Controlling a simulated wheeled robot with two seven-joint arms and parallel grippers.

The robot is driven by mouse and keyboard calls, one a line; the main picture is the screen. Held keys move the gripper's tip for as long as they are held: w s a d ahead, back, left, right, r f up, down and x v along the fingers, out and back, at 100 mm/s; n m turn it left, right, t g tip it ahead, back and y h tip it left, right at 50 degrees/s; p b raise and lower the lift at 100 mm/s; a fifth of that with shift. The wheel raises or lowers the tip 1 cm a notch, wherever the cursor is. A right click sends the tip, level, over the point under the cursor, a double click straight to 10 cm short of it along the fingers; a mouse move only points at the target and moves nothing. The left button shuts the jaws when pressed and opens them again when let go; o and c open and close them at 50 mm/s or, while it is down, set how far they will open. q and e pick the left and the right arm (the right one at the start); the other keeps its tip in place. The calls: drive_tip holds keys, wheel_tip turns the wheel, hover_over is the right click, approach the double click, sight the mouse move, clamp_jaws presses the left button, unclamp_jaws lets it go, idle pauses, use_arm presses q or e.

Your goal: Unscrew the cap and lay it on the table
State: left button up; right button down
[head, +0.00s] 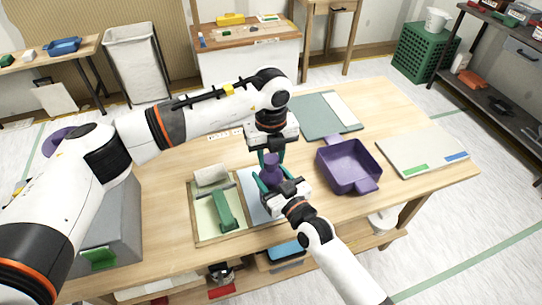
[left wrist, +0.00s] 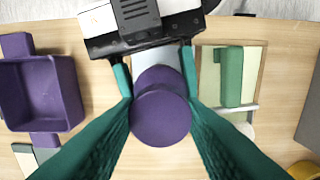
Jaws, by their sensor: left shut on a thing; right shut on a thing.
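A purple bottle (head: 270,177) stands upright above a pale blue mat near the table's front edge. Its round purple cap (left wrist: 160,118) shows large in the left wrist view, with purple of the bottle (left wrist: 158,75) behind it. My left gripper (head: 271,157) comes down from above, its green fingers shut on the cap. My right gripper (head: 273,183) comes in from the front and is shut on the bottle's body, which its fingers partly hide. In the head view the cap appears in line with the bottle; I cannot tell whether a gap separates them.
A purple handled bin (head: 364,186) stands to the right. A tray (head: 203,235) with a green tool (head: 226,212) lies to the left. A grey-green board (head: 315,118) lies behind, a beige board (head: 410,152) far right. The wooden table (head: 385,103) has bare patches between them.

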sight(271, 158)
use_arm(q)
drive_tip(key=shift+r, duration=0.8)
drive_tip(key=shift+r, duration=0.15)
drive_tip(key=shift+r, duration=1.9)
use_arm(e)
drive_tip(key=shift+c, duration=2.1)
unclamp_jaws()
